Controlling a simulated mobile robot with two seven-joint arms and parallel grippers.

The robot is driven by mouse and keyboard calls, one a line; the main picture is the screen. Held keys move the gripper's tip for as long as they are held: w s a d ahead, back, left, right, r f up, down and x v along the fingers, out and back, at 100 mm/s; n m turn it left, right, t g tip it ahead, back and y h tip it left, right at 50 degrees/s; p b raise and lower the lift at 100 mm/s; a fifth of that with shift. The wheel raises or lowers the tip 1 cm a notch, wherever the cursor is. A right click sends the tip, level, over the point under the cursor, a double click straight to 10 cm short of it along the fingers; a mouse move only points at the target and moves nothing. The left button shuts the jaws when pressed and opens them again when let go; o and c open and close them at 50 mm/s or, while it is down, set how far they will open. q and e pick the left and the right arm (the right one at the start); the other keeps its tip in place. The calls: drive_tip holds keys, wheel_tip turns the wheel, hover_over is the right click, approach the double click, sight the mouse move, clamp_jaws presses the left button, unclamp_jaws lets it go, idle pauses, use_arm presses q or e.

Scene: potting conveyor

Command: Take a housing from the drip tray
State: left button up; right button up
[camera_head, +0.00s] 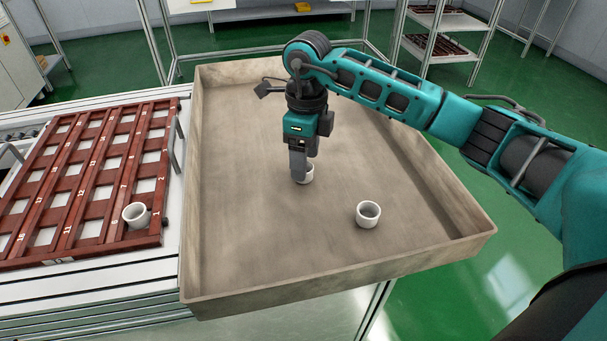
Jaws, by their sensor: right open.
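The drip tray (235,275) is a large grey-beige open box with low walls. One white cup-like housing (368,214) stands in it, right of the middle. My left gripper is not in view.
The red-brown slotted rack (85,246) with numbered slots lies on the conveyor left of the tray, a grey handle at its right side. Shelves (440,45) stand at the back right. The tray's front and left floor is clear.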

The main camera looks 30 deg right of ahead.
drive_tip(key=shift+f, duration=0.9)
drive_tip(key=c, duration=1.1)
drive_tip(key=shift+r, duration=0.15)
